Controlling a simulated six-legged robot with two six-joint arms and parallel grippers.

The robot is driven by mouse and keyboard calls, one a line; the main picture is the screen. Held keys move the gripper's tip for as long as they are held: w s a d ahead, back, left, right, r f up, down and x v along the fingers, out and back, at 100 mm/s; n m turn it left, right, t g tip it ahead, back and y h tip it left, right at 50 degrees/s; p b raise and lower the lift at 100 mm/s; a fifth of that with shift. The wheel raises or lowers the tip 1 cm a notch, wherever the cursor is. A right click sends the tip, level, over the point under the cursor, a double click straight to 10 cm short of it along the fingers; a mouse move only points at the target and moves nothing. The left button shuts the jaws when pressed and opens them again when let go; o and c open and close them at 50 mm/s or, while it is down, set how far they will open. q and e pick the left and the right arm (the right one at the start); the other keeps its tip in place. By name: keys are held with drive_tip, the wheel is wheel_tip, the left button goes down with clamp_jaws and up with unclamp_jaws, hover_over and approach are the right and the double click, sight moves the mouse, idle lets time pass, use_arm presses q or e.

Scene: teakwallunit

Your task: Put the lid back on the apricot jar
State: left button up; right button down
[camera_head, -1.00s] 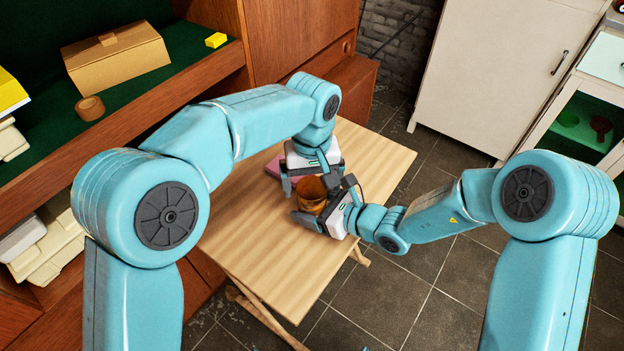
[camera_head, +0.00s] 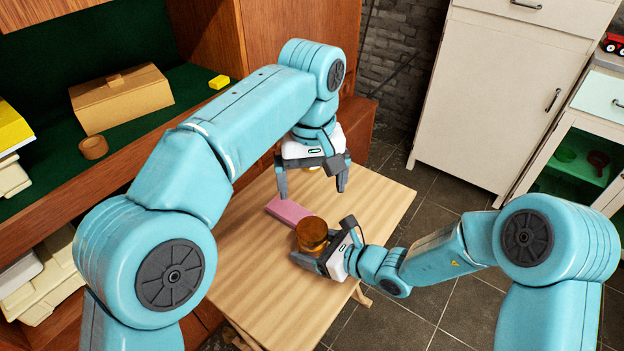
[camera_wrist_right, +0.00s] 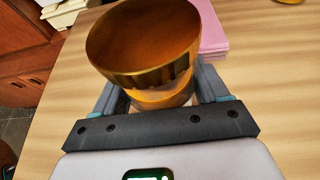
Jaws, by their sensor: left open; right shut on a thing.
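The apricot jar (camera_head: 311,246) stands upright on the wooden table, and its amber body also shows in the right wrist view (camera_wrist_right: 160,98). The gold lid (camera_head: 311,227) with a ridged edge sits on top of the jar; it fills the upper middle of the right wrist view (camera_wrist_right: 143,38). I cannot tell whether it is fully seated. My right gripper (camera_head: 326,243) is shut on the jar's body, below the lid. My left gripper (camera_head: 312,182) is open and empty, above the table behind the jar and apart from it.
A pink flat thing (camera_head: 288,210) lies on the table (camera_head: 262,270) behind the jar. A small gold thing (camera_wrist_right: 290,1) lies farther back, partly cut off. The wall unit with a cardboard box (camera_head: 120,98) stands left. The table's front is clear.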

unclamp_jaws()
drive_tip(key=p+v, duration=0.1)
drive_tip(key=v, duration=1.5)
drive_tip(key=shift+s, duration=0.25)
drive_tip(key=shift+d, duration=0.1)
